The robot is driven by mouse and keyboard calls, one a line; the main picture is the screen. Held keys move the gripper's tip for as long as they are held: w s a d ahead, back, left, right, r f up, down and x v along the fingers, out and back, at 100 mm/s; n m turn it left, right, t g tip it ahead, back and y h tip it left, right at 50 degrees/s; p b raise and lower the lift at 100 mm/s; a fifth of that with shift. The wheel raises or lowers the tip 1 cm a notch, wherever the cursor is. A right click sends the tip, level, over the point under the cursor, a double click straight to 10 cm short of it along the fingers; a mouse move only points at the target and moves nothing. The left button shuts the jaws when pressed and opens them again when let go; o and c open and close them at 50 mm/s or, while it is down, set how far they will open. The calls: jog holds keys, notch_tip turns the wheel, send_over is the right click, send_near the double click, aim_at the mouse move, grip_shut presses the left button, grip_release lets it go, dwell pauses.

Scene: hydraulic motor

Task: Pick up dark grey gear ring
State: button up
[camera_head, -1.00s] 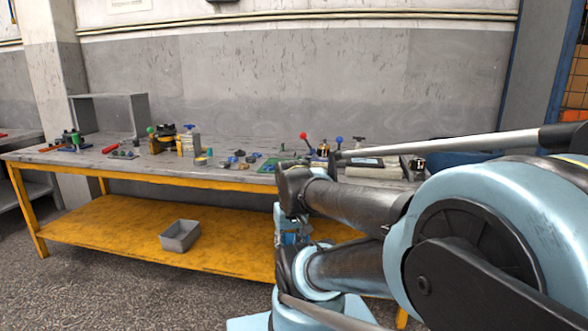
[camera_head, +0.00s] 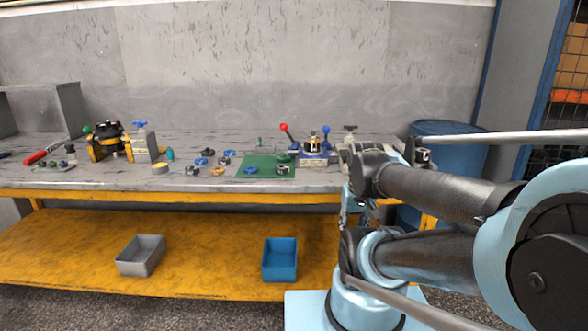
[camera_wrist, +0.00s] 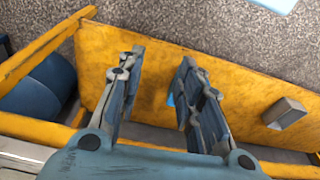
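Several small round parts lie on the workbench (camera_head: 120,178) in the head view. Dark ones are at the back (camera_head: 208,152), in the middle (camera_head: 223,160) and nearer the front (camera_head: 192,171); they are too small to tell which is the dark grey gear ring. My gripper (camera_wrist: 157,68) shows in the wrist view with its two fingers spread and nothing between them. It points down past the yellow lower shelf (camera_wrist: 240,85), not at the small parts. No gear ring shows in the wrist view.
A green mat (camera_head: 247,173) lies among the parts. A lever fixture (camera_head: 313,150) stands to the right, and a black-and-yellow assembly (camera_head: 107,140) to the left. A grey bin (camera_head: 140,256) and a blue bin (camera_head: 280,260) sit on the shelf. A blue barrel (camera_head: 450,150) stands right.

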jog(key=shift+w, duration=0.1)
jog(key=o, duration=0.4)
jog(key=shift+r, duration=0.1)
jog(key=o, duration=0.4)
notch_tip(320, 180, up, 2)
jog(key=shift+a+r+n, duration=0.1)
jog(key=shift+n, duration=0.3)
jog(key=w+a+r+n+g, duration=0.1)
jog(key=w+a+r+n, duration=0.55)
jog(key=w+r, duration=0.45)
jog(key=w+a+r+n+g, duration=0.1)
jog(key=w+a+r+n, duration=0.4)
jog(key=w+r+n, duration=0.55)
jog(key=n, duration=0.2)
send_over(282, 169)
jog(key=w, duration=0.3)
jog(key=f, duration=1)
jog(key=shift+d+f, duration=0.25)
jog(key=shift+f, duration=0.15)
jog(key=shift+s+a+f, duration=0.15)
jog(key=shift+f, duration=1.2)
jog(key=shift+s+a+f, duration=0.15)
jog(key=shift+f, duration=1.15)
